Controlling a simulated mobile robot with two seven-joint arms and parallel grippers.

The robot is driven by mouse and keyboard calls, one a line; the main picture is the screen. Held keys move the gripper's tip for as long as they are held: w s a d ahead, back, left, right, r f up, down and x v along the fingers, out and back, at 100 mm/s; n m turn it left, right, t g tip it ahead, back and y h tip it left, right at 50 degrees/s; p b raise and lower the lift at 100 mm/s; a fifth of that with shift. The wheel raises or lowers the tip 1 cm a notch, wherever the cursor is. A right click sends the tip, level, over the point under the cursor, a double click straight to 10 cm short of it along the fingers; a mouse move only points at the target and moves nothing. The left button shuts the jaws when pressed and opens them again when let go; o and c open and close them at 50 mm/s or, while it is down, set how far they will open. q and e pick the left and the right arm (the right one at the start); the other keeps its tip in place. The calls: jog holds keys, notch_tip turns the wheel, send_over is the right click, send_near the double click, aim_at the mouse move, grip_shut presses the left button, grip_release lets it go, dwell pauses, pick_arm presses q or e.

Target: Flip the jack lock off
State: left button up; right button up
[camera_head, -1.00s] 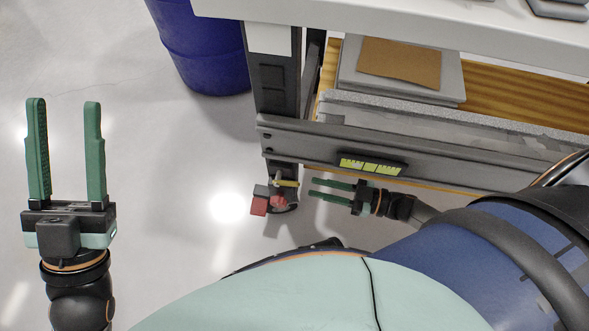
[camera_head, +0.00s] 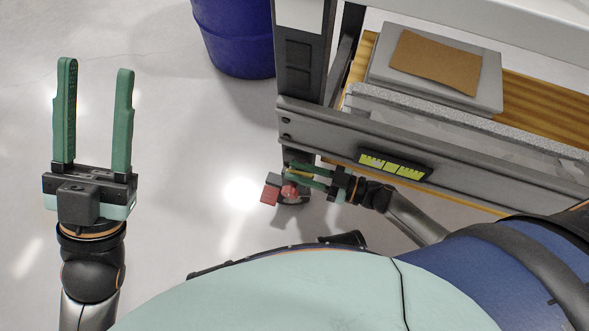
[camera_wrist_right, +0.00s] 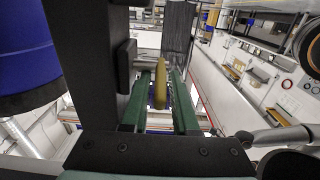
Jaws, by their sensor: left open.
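The jack lock has a yellow lever (camera_head: 298,173) low on the dark leg of the workbench, close to red parts (camera_head: 270,194). My right gripper (camera_head: 288,170) is at the lever, its green fingers pointing left in the head view. In the right wrist view the yellow lever (camera_wrist_right: 160,84) stands between the two green fingers (camera_wrist_right: 163,92), with a gap visible on its right side. The right gripper looks open around the lever. My left gripper (camera_head: 96,68) is open and empty, away at the left above the floor.
The workbench's grey crossbeam (camera_head: 440,180) with a yellow-green label (camera_head: 392,166) runs just above my right arm. A blue barrel (camera_head: 235,38) stands behind at the top. The floor at the left and centre is clear.

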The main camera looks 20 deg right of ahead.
jog(key=shift+w+a, duration=0.35)
jog(key=shift+a, duration=0.15)
grip_shut()
